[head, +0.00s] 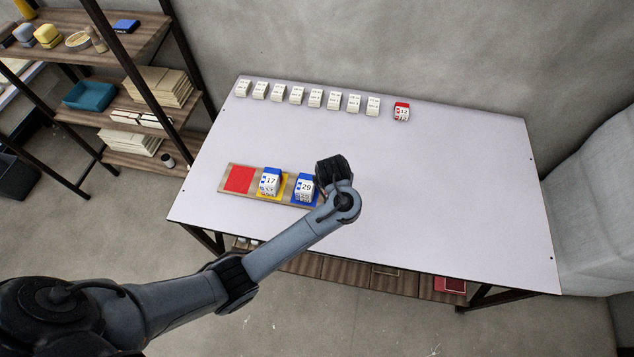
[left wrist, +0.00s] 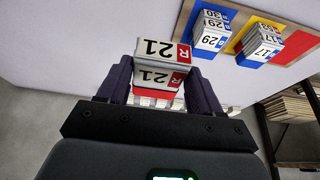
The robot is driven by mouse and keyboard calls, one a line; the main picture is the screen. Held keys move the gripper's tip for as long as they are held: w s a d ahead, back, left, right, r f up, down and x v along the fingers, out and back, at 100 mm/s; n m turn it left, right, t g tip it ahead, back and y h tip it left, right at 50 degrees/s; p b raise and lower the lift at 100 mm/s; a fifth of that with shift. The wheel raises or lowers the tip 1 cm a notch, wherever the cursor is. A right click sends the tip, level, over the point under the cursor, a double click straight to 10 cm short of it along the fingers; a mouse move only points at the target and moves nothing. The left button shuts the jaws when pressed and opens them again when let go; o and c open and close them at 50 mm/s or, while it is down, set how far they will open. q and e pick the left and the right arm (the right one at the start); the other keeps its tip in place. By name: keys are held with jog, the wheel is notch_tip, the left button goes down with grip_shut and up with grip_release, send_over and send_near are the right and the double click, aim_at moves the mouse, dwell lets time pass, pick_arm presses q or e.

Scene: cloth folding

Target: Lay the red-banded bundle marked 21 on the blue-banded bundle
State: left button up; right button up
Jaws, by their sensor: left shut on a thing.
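A blue-banded bundle marked 29 (head: 305,188) stands on the blue pad. Another blue-banded bundle, marked 17 (head: 270,181), stands on the yellow pad. Both also show in the left wrist view, 29 (left wrist: 211,38) and 17 (left wrist: 263,50), apart from the held bundle. My right gripper is not in view.
The wooden tray (head: 224,184) has an empty red pad (head: 239,179) at its left. A row of several white bundles (head: 297,95) and a red-banded bundle (head: 402,112) stand along the table's back edge. The table's middle and right are clear. A shelf (head: 150,90) stands left.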

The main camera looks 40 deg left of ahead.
pick_arm(q)
jog(key=a+f+b, duration=0.2)
jog(key=a, duration=0.1)
jog(key=a+f+b, duration=0.2)
jog(key=a, duration=0.2)
jog(key=a+f+b, duration=0.2)
jog(key=a, duration=0.1)
jog(key=shift+s+a+f, duration=0.15)
jog(key=shift+s+a, duration=0.05)
jog(key=shift+a, duration=0.1)
jog(key=shift+a+f, duration=0.15)
jog(key=shift+a, duration=0.3)
jog(key=shift+f+b, duration=1.35)
jog(key=shift+f, duration=0.65)
jog(key=shift+f, duration=0.1)
jog(key=o, duration=1.1)
